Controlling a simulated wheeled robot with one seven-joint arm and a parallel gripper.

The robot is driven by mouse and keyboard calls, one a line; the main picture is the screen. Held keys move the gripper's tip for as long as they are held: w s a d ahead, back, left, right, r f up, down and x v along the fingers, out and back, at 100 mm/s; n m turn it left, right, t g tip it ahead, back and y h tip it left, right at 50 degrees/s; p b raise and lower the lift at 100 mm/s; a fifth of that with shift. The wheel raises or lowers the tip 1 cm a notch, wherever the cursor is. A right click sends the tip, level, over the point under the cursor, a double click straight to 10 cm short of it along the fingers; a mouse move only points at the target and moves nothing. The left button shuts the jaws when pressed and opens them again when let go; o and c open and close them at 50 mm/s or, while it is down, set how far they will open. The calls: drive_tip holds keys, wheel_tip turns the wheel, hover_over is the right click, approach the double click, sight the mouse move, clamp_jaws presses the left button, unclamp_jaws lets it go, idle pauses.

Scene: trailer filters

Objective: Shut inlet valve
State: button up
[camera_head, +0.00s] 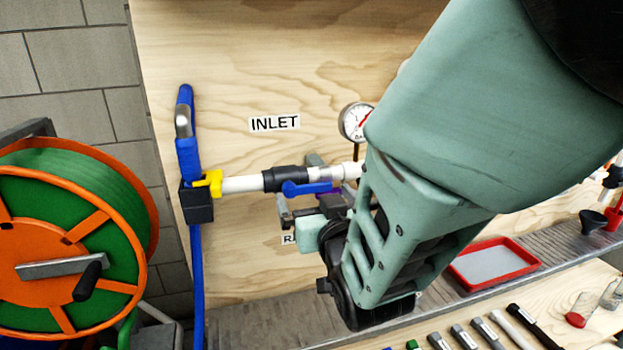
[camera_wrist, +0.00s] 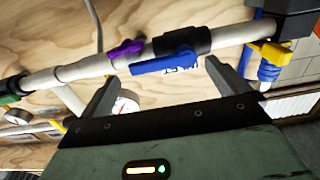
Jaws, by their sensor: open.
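The INLET label (camera_head: 274,123) is on the plywood board above a white pipe. Below it, a black valve body (camera_head: 285,178) on the pipe carries a blue lever (camera_head: 311,188), which lies roughly along the pipe. In the wrist view the blue lever (camera_wrist: 165,63) sits beside the black valve body (camera_wrist: 183,40). My gripper (camera_wrist: 161,72) is open, its fingers either side of the lever in that picture, with no visible contact. In the head view my gripper (camera_head: 299,188) is at the lever, partly hidden by my wrist. Whether the lever is fully between the fingers I cannot tell.
A purple lever (camera_wrist: 125,48) is close beside the blue one. A yellow lever (camera_head: 208,184) and blue hose (camera_head: 197,270) are at the pipe's left end. A gauge (camera_head: 356,122) is near my arm. A hose reel (camera_head: 70,240) stands left; a red tray (camera_head: 494,263) lies right.

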sight(310, 189)
drive_tip(key=shift+x, duration=1.1)
drive_tip(key=c, duration=1.3)
drive_tip(key=shift+f, duration=0.1)
drive_tip(key=shift+c, duration=0.2)
